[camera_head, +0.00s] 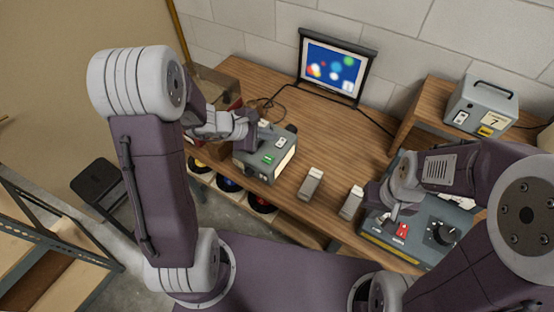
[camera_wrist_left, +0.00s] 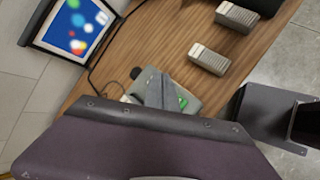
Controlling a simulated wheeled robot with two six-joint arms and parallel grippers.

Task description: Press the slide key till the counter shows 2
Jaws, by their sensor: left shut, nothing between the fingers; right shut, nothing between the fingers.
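A grey-green box (camera_head: 265,170) stands on the left part of the wooden desk, with a green key (camera_head: 268,159) and a small white switch (camera_head: 280,143) on top. My left gripper (camera_head: 256,147) is shut and empty just over this box, beside the green key. In the left wrist view the shut fingers (camera_wrist_left: 163,92) partly cover the green key (camera_wrist_left: 182,102); I cannot tell whether they touch. My right gripper (camera_head: 384,218) is shut and empty over a blue-grey control box (camera_head: 418,240) with a red switch and black dial. I cannot make out a counter showing 2.
A lit screen (camera_head: 334,70) with coloured spots stands at the back. Two small pale blocks (camera_head: 311,183) (camera_head: 351,203) stand between the boxes. A grey case (camera_head: 480,103) with a handle and a label reading 7 sits on a raised shelf at the right. Reels lie below the desk.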

